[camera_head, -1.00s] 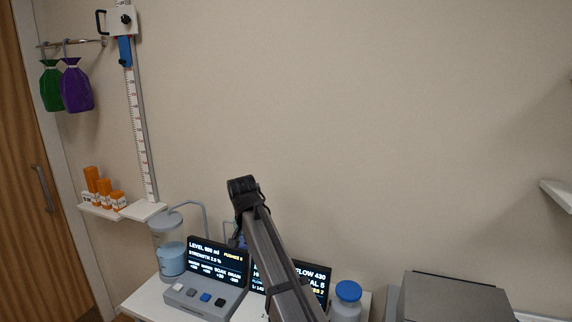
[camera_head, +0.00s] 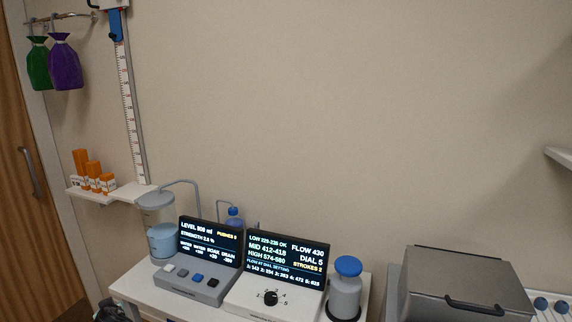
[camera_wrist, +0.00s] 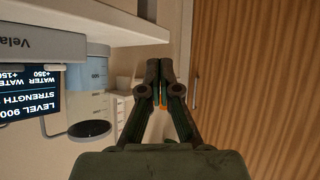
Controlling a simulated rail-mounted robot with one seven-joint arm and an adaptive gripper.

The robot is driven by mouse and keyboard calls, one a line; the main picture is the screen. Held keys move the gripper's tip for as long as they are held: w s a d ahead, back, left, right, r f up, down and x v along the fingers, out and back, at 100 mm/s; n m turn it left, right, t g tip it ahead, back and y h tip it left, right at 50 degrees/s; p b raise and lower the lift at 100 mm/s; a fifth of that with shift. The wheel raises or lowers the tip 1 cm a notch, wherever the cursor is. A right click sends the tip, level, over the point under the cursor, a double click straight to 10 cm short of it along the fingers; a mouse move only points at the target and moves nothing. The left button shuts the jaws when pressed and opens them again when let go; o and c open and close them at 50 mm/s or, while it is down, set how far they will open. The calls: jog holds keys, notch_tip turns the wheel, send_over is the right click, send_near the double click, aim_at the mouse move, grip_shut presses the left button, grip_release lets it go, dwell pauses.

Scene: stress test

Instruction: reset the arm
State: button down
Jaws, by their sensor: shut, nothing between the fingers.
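My gripper (camera_wrist: 160,72) shows in the wrist view with its two dark fingers together and nothing between them. That view is upside down, with a wooden door (camera_wrist: 250,80) to the right. A bit of orange shows behind the fingers; I cannot tell how far off it is. In the head view my arm no longer crosses the middle. A dark shape at the bottom left edge may be part of my arm, but it is cut off.
A table (camera_head: 125,286) bears a level console (camera_head: 210,241), a flow console (camera_head: 287,262), a clear tank (camera_head: 160,225) and a blue-capped bottle (camera_head: 346,290). A grey lidded box (camera_head: 465,285) is at right. Orange bottles (camera_head: 82,163) stand on a wall shelf.

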jog(key=w+d+f+g+h+p, duration=0.15)
jog(key=d+f+h+p, duration=0.25)
jog(key=d+f, duration=1.4)
jog(key=s+d+f+m+g+h+p, duration=0.1)
jog(key=s+d+f+g+h+p, duration=0.2)
jog(key=d, duration=0.9)
jog(key=s+d+f+m+g+p, duration=0.1)
jog(key=s+d+f+m+g, duration=0.15)
jog(key=d+f, duration=0.65)
jog(key=s+d+m+g+h+p, duration=0.1)
jog(key=s+d+g+p, duration=0.1)
jog(key=s+d, duration=0.6)
jog(key=s+d+g+p, duration=0.2)
jog(key=s+d, duration=0.4)
jog(key=d, duration=0.5)
jog(key=s+d+r+m+g+p, duration=0.1)
jog(key=s+d, duration=0.3)
jog(key=s, duration=0.6)
jog(key=s+d+r+m+g+y+p, duration=0.1)
jog(key=s+d+r+m+g+p, duration=0.1)
jog(key=s, duration=0.9)
jog(key=d+g+p, duration=0.1)
jog(key=d+g, duration=0.1)
jog(key=shift+s+d+r+g+p, duration=0.15)
jog(key=shift+r+g+p, duration=0.1)
jog(key=shift+g+p, duration=0.1)
